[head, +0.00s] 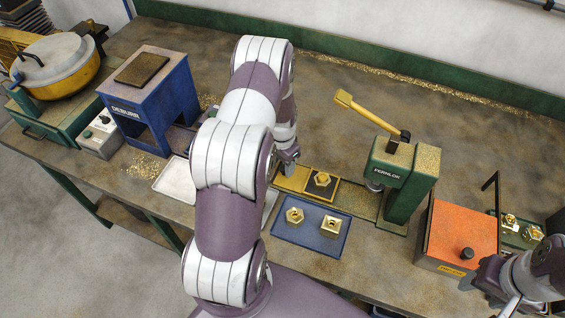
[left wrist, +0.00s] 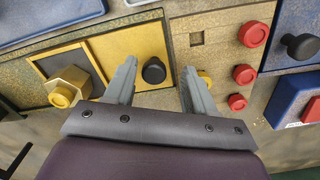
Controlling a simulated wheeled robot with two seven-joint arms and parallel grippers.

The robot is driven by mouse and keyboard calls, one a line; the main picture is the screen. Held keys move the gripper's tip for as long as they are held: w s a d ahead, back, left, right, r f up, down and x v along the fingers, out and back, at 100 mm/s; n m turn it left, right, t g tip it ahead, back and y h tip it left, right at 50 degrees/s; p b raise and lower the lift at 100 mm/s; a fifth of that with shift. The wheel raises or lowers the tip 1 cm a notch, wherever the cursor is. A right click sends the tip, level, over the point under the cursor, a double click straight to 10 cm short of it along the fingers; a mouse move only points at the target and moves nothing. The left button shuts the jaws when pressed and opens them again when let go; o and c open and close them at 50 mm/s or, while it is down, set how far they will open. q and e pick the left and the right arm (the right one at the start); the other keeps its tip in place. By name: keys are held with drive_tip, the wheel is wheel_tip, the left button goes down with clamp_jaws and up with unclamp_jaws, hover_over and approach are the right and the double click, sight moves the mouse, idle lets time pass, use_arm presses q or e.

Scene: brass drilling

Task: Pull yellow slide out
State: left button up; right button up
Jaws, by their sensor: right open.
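The yellow slide (head: 292,180) lies on the green base of the press (head: 388,172), left of its column. A brass nut (head: 322,180) sits on the slide's dark pad; it also shows in the left wrist view (left wrist: 68,86). In that view the slide (left wrist: 122,48) has a black knob (left wrist: 153,70) at its right end. My left gripper (left wrist: 160,75) is open, its fingers apart on either side of the knob; I cannot tell whether they touch it. In the head view my left arm mostly hides this gripper. My right gripper (head: 505,295) is open at the lower right, partly cut off.
A blue tray (head: 312,250) with two brass parts lies in front of the slide. The press lever (head: 365,112) sticks up left. An orange-topped box (head: 462,234) stands right. A panel with red buttons (left wrist: 253,34) is beside the knob. A blue deburr machine (head: 150,95) stands left.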

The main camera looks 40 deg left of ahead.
use_arm(q)
wheel_tip(320, 180, up, 13)
drive_tip(key=b, duration=0.2)
drive_tip(key=shift+f, duration=0.15)
idle(0.4)
